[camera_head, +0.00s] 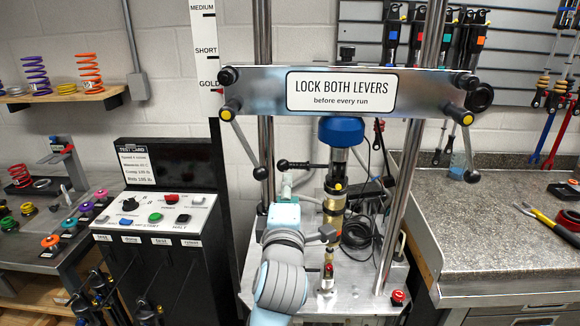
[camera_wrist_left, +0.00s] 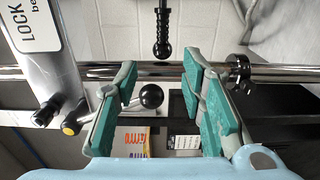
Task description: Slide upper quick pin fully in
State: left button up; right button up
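A black ribbed handle with a rounded end, apparently the upper quick pin (camera_head: 284,164), points left from the shock column below the blue collar (camera_head: 341,131). In the left wrist view this handle (camera_wrist_left: 162,35) hangs from the top, beyond the gap between my fingers. My left gripper (camera_wrist_left: 160,78) is open and empty, its green-padded fingers spread to either side of the handle's line and apart from it. How deep the pin sits cannot be told. My right gripper is not in view.
The crosshead plate (camera_head: 250,90) spans two chrome posts (camera_head: 410,170). A lever with a black ball (camera_head: 260,173) hangs at its left; this ball (camera_wrist_left: 150,96) shows close to my left fingers. Another lever (camera_head: 471,176) hangs right. A control box (camera_head: 160,215) stands left.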

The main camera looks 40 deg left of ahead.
aim_at(291, 168)
pick_arm(q)
jog(key=p+x, duration=0.1)
jog(key=x, duration=1.2)
jog(key=shift+w+f, duration=0.15)
jog(key=shift+c, duration=0.6)
grip_shut()
